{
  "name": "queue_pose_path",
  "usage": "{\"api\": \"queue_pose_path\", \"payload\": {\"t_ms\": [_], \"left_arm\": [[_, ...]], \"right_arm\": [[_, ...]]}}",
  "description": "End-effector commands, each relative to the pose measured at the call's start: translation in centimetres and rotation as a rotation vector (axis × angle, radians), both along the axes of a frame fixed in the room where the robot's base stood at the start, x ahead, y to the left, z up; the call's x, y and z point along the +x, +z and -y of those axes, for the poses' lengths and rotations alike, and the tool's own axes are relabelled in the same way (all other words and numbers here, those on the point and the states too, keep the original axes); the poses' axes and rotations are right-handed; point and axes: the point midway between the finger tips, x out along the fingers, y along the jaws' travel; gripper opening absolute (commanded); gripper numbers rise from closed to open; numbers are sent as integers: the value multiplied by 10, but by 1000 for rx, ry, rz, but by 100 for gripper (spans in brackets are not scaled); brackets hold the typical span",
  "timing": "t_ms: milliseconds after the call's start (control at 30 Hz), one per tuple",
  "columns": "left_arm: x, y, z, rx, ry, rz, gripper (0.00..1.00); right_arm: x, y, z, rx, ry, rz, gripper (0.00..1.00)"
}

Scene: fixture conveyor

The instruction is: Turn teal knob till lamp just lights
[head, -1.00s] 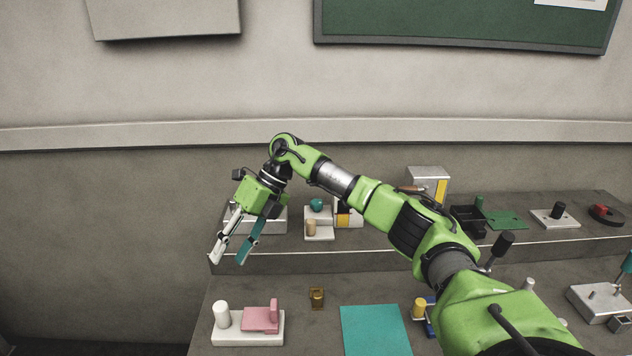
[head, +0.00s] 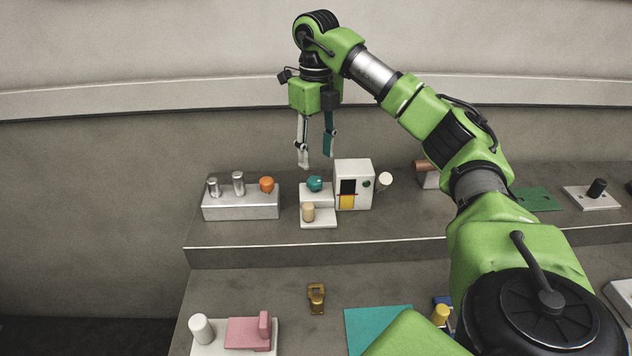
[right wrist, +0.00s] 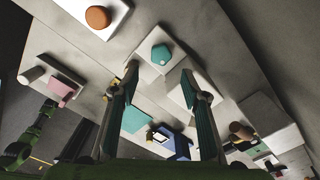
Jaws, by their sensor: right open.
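The teal knob (head: 314,183) sits on a small white stepped block (head: 318,220), with a beige peg (head: 308,211) on its lower front step. Beside it on the right stands a white box (head: 354,168) with a dark and yellow window and a small dark green round spot (head: 366,183). I cannot tell whether this spot is the lamp, and nothing looks clearly lit. My right gripper (head: 316,161) points down, open and empty, just above the knob. In the right wrist view the knob (right wrist: 161,54) shows beyond the gap between the fingers, apart from them. My left gripper is not in view.
A grey metal block (head: 240,205) with an orange knob (head: 267,184) and two metal posts stands left of the knob. A white disc (head: 385,181) sticks out right of the white box. A pink part (head: 248,333) and a brass piece (head: 316,298) are on the lower level.

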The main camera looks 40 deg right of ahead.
Motion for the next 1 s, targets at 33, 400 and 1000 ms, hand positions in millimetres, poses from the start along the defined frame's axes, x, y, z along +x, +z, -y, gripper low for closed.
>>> {"api": "queue_pose_path", "payload": {"t_ms": [33, 400, 1000], "left_arm": [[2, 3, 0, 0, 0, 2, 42], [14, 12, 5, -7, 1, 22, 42], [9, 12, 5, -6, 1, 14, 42]], "right_arm": [[-1, -12, 1, -1, -1, -5, 42], [0, -71, 0, 0, -1, -2, 42], [0, -79, 0, 1, 0, 1, 3]]}}
